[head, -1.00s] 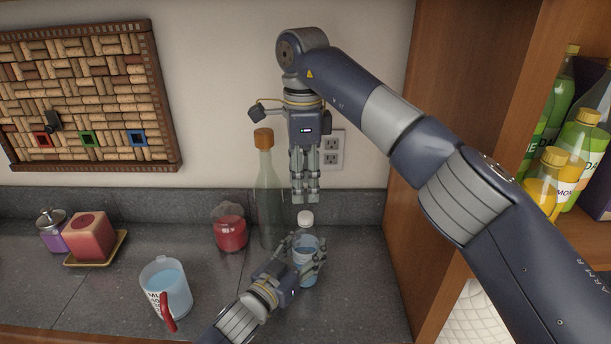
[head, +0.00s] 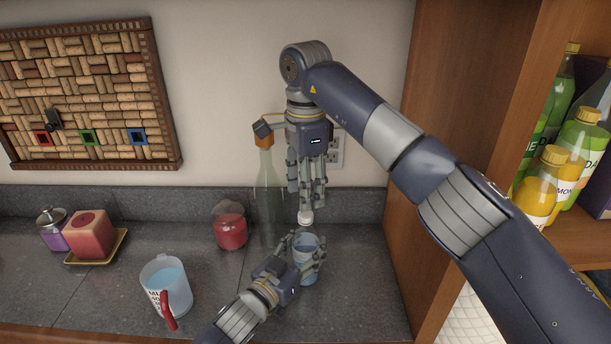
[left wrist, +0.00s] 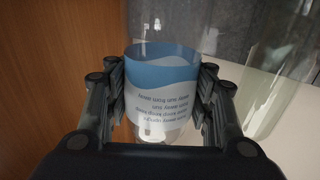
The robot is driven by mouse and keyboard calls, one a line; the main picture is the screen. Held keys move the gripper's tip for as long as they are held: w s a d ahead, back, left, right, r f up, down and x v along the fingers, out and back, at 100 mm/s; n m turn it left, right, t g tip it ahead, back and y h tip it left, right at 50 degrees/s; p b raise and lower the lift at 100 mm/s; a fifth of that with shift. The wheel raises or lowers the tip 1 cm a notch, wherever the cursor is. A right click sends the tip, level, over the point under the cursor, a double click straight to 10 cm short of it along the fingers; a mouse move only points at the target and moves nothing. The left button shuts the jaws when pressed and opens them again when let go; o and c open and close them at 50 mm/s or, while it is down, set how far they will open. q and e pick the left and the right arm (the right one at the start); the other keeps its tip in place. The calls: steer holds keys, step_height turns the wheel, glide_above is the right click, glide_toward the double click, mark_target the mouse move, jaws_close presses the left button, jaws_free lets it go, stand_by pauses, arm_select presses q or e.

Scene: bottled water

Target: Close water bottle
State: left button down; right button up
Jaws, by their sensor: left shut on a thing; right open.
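A clear water bottle (head: 307,262) with a blue and white label and a white cap (head: 305,217) at its top stands on the counter. My left gripper (head: 308,258) is shut on the bottle's body from the left. In the left wrist view the bottle's label (left wrist: 162,95) sits between the two fingers. My right gripper (head: 306,208) points straight down right above the bottle, open, with its fingertips at the cap. Part of the cap is hidden by the fingertips, so I cannot tell how it sits on the neck.
A wooden shelf with bottles (head: 580,150) bounds the right side.

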mark_target(306, 213)
steer(key=shift+f, duration=2.65)
jaws_close()
jaws_free()
steer(key=shift+r, duration=2.3)
step_height(306, 213, up, 4)
steer(key=shift+f, duration=0.25)
